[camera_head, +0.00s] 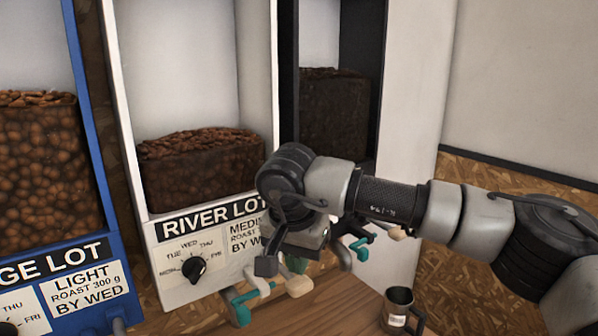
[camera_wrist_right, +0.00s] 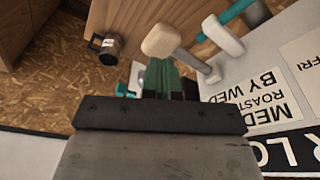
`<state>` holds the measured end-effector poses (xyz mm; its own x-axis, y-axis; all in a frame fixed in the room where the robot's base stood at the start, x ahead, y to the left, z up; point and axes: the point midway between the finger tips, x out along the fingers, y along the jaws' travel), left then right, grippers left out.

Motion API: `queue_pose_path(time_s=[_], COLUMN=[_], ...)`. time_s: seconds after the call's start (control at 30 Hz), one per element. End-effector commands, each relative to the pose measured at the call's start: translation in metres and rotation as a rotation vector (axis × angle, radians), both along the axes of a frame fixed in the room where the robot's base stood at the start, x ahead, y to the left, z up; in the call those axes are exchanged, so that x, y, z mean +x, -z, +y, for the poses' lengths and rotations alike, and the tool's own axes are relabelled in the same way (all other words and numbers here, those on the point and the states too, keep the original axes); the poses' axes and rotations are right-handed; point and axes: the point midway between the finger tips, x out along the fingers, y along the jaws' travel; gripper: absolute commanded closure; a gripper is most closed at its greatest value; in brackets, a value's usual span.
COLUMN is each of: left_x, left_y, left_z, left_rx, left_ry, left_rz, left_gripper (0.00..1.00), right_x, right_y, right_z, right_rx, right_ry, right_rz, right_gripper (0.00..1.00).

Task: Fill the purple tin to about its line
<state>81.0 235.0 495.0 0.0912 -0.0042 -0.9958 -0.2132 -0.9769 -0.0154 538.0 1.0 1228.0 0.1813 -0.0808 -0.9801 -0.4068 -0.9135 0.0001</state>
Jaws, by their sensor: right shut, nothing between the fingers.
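No purple tin shows in either view. The white River Lot dispenser (camera_head: 137,150) holds dark brown beans behind its clear front. Its dial (camera_head: 194,268) sits below the name, beside a partly covered label reading medium roast. My right gripper (camera_head: 297,265) is in front of this dispenser's lower right part, near teal and pale handles (camera_head: 245,300). In the right wrist view its green fingers (camera_wrist_right: 162,78) are together and empty, close to a beige knob (camera_wrist_right: 160,40) and a white handle (camera_wrist_right: 222,35). Whether they touch is unclear. My left gripper is not in view.
A blue-framed dispenser (camera_head: 88,145) with lighter beans stands left. A black-framed one (camera_head: 370,90) with very dark beans stands right, partly behind my arm.

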Motion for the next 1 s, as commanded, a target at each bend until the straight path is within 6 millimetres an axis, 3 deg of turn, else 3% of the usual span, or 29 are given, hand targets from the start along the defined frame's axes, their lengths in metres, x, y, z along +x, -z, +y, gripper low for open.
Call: queue_pose_path(time_s=[1.0], left_x=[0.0], left_y=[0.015], left_z=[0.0], left_rx=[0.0], left_ry=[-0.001], left_rz=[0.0], left_gripper=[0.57], right_x=[0.0], right_y=[0.022], right_z=[0.0], right_rx=[0.0], right_ry=[0.0], right_rz=[0.0], right_gripper=[1.0])
